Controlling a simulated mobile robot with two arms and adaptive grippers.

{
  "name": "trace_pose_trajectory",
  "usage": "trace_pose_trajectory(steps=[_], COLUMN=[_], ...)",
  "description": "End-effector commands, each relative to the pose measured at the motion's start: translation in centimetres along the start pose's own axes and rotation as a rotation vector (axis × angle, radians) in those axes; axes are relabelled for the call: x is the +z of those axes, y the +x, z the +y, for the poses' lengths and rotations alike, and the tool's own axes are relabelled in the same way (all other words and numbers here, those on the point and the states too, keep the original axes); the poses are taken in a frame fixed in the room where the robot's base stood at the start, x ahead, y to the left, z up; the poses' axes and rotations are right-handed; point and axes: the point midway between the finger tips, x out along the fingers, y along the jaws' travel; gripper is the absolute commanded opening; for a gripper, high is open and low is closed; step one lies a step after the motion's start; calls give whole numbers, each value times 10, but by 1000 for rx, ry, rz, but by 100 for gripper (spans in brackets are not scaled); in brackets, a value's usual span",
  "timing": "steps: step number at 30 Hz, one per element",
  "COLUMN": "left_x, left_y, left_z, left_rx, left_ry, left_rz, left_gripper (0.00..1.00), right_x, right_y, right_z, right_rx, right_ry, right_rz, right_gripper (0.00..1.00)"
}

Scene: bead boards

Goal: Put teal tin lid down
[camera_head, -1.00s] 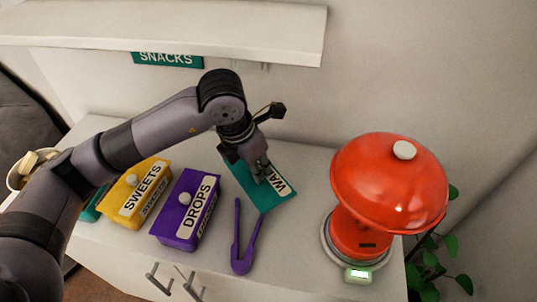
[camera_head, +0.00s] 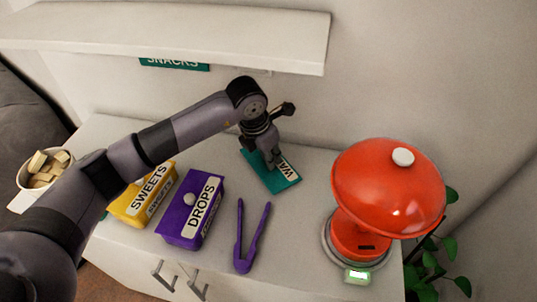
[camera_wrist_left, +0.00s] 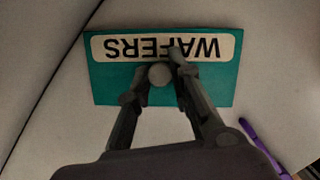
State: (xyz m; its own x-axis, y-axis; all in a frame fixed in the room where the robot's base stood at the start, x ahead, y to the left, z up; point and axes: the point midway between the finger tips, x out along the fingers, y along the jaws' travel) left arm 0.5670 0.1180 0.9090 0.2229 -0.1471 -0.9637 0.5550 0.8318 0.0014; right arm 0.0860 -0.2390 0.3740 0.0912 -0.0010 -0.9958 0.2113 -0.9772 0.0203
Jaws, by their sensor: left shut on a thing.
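The teal tin lid (camera_head: 284,182) has a pale label and is at the back middle of the white cabinet top. In the left wrist view the teal lid (camera_wrist_left: 220,85) shows the word WAFERS upside down and a round knob (camera_wrist_left: 160,74) in its middle. My left gripper (camera_head: 272,163) is shut on that knob, with a fingertip on each side in the left wrist view (camera_wrist_left: 158,76). The lid looks flat and on or just above the cabinet top; I cannot tell if it touches. My right gripper is not in view.
A purple DROPS tin (camera_head: 178,213), a yellow SWEETS tin (camera_head: 130,204) and purple tongs (camera_head: 243,262) are in front. A red scale-like machine (camera_head: 385,190) stands right. A shelf (camera_head: 200,30) overhangs behind. A bowl of wafers (camera_head: 24,182) is far left.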

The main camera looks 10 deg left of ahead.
Motion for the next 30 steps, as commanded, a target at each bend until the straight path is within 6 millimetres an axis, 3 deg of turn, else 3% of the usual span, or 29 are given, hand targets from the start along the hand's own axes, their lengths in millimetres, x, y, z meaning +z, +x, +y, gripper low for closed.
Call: trace_pose_trajectory(steps=[2,3,12,25,30], left_x=[-1,-1,-1,1,1], left_y=[4,4,2,-6,-38], left_z=[0,0,0,0,1], left_rx=[0,0,0,1,3], left_ry=[0,0,0,0,1], left_rz=[0,0,0,-3,-7], left_gripper=[0,20,40,40,40], right_x=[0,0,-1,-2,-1], right_y=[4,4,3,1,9], right_z=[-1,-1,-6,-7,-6], right_rx=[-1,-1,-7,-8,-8], right_ry=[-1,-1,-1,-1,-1], right_rz=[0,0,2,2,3], right_gripper=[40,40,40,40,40])
